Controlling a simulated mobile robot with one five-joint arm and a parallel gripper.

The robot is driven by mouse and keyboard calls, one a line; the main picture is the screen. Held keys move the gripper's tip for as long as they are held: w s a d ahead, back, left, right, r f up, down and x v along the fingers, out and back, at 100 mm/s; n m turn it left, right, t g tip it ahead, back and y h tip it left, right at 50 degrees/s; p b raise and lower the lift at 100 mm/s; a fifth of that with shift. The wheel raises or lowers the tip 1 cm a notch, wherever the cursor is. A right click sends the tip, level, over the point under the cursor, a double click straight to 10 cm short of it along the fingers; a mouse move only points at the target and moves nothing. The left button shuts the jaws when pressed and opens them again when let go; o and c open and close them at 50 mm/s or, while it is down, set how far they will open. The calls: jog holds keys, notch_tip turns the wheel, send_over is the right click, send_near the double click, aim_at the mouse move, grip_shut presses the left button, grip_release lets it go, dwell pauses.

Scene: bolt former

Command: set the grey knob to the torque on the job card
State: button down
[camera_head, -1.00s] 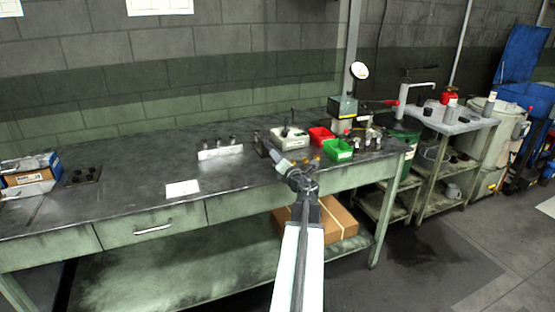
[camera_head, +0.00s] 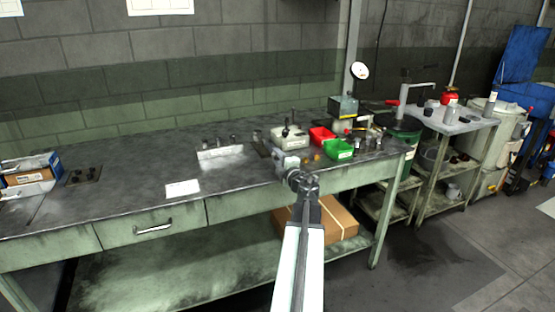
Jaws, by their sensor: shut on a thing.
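My gripper (camera_head: 304,184) is over the front edge of the bench, in front of a small light-grey block (camera_head: 287,163). It is shut on a small dark-grey round part (camera_head: 293,176) at the front of that block, which looks like the grey knob. Its pointer and any scale are too small to read, and my jaws partly hide it. A white card (camera_head: 183,188), which looks like the job card, lies flat on the bench to the left. Its print is not legible from here.
Behind the block stands a pale box with a black lever (camera_head: 290,136). A red bin (camera_head: 321,135) and a green bin (camera_head: 340,150) stand to its right. A pale rack with several small dark parts (camera_head: 221,152) stands to the left. The bench (camera_head: 130,160) is mostly clear further left.

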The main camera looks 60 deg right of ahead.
jog(key=shift+m, duration=0.5)
jog(key=c, duration=1.1)
grip_release()
jog(key=v, duration=0.7)
jog(key=shift+s+a, duration=0.2)
jog(key=shift+s, duration=0.1)
